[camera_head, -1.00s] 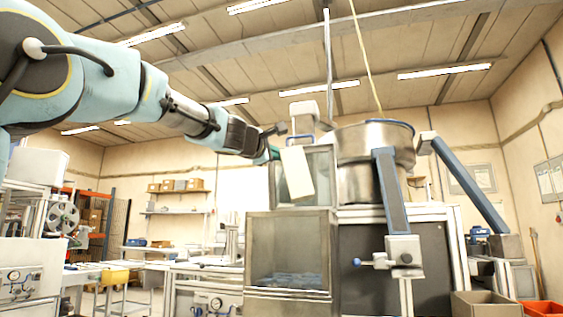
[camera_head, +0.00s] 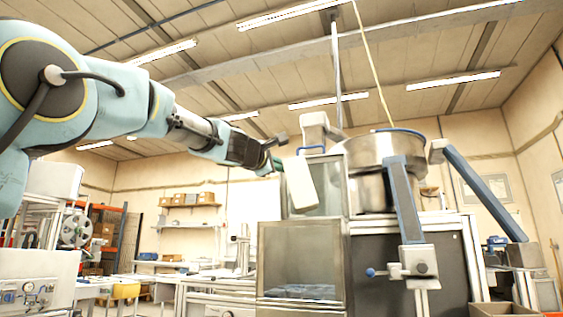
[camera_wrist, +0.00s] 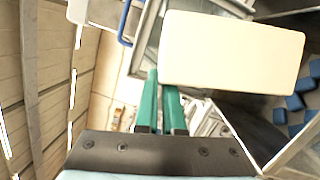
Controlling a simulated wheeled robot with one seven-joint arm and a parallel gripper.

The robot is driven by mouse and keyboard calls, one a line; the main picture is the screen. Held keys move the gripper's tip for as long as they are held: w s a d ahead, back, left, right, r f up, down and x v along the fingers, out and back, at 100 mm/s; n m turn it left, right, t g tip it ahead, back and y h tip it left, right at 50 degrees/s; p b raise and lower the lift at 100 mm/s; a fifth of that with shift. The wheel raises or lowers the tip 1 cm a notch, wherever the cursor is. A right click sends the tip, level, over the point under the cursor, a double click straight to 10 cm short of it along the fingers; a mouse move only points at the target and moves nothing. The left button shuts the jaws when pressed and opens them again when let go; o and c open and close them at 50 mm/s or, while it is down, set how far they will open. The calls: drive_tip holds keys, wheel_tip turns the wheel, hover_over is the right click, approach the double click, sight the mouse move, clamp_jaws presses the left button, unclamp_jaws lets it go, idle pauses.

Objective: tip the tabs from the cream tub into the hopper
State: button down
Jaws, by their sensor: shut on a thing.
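The cream tub (camera_head: 300,187) hangs tilted from my gripper (camera_head: 274,163), in front of the upper steel-and-glass box. My gripper's green fingers are shut on the tub; they also show in the wrist view (camera_wrist: 164,88), against its edge. In that view the tub (camera_wrist: 232,50) shows one plain cream face, so its mouth and contents are hidden. I take the glass-fronted steel box (camera_head: 262,262) to be the hopper. Blue tabs (camera_head: 300,291) lie low behind its window, and several blue tabs (camera_wrist: 292,103) show right of the tub in the wrist view.
A steel bowl with a blue rim (camera_head: 385,150) stands right of the box. Blue chutes (camera_head: 402,200) slope down beside it. A bench (camera_head: 150,278) and shelves are at the left back. There is open air left of the box, below my arm.

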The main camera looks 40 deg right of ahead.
wheel_tip(320, 180, up, 3)
drive_tip(key=m+y+p, duration=0.2)
drive_tip(key=m+p, duration=0.2)
drive_tip(key=p, duration=0.6)
drive_tip(key=m+y+p, duration=0.2)
drive_tip(key=m+p, duration=0.3)
drive_tip(key=p, duration=0.5)
drive_tip(key=shift+g, duration=0.3)
drive_tip(key=shift+m+p, duration=0.4)
drive_tip(key=shift+p, duration=0.5)
drive_tip(key=m+p, duration=0.1)
drive_tip(key=p, duration=0.3)
drive_tip(key=m+y+p, duration=0.1)
drive_tip(key=p, duration=0.4)
drive_tip(key=shift+r+y+p, duration=0.3)
drive_tip(key=shift+d+f+m+t+y+p, duration=0.1)
drive_tip(key=shift+f+m+t+y+p, duration=0.1)
drive_tip(key=shift+m+t+y+p, duration=0.45)
